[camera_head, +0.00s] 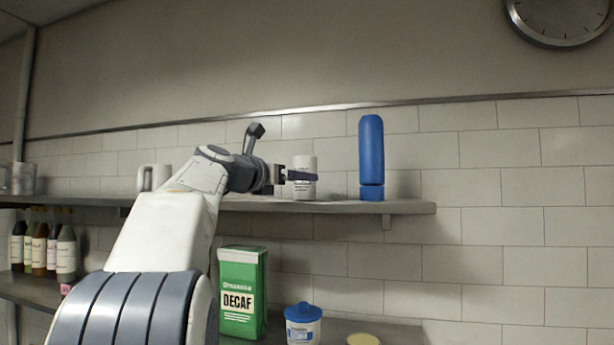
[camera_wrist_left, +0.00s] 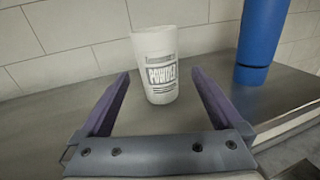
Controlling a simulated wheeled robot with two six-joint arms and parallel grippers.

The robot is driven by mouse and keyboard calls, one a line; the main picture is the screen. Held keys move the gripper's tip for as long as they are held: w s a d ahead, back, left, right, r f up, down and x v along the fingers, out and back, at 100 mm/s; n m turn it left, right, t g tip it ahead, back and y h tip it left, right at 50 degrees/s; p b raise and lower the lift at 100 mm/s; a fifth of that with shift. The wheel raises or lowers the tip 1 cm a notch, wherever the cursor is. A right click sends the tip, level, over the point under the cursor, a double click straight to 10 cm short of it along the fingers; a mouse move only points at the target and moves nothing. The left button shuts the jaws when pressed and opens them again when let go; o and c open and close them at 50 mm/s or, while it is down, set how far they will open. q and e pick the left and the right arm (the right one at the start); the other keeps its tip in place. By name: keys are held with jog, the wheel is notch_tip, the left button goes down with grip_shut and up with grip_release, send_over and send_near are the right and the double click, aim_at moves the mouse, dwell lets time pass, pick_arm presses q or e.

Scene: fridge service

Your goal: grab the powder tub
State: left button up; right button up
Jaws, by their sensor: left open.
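The powder tub (camera_head: 305,168) is a small white cylinder with dark print, standing upright on the upper shelf. In the left wrist view the tub (camera_wrist_left: 158,64) shows the word "POWDER" and stands just beyond the fingertips, roughly centred between them. My left gripper (camera_head: 297,177) is at shelf height in front of the tub. In the left wrist view the left gripper (camera_wrist_left: 160,84) is open, with a finger on either side of the line to the tub and nothing held. My right gripper is not in view.
A tall blue bottle (camera_head: 371,156) stands right of the tub on the upper shelf (camera_head: 410,207). A white mug (camera_head: 153,177) is to the left. Below are a green decaf box (camera_head: 240,292), a blue-lidded tub (camera_head: 303,325) and several bottles (camera_head: 66,250).

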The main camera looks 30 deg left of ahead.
pick_arm(q)
jog(key=shift+w, duration=0.4)
jog(key=w+p, duration=0.1)
jog(key=w, duration=0.1)
jog(key=w+p, duration=0.2)
jog(key=shift+w+a+r, duration=0.1)
jog(key=shift+a+r, duration=0.05)
jog(key=shift+w, duration=0.45)
jog(key=c, duration=1.5)
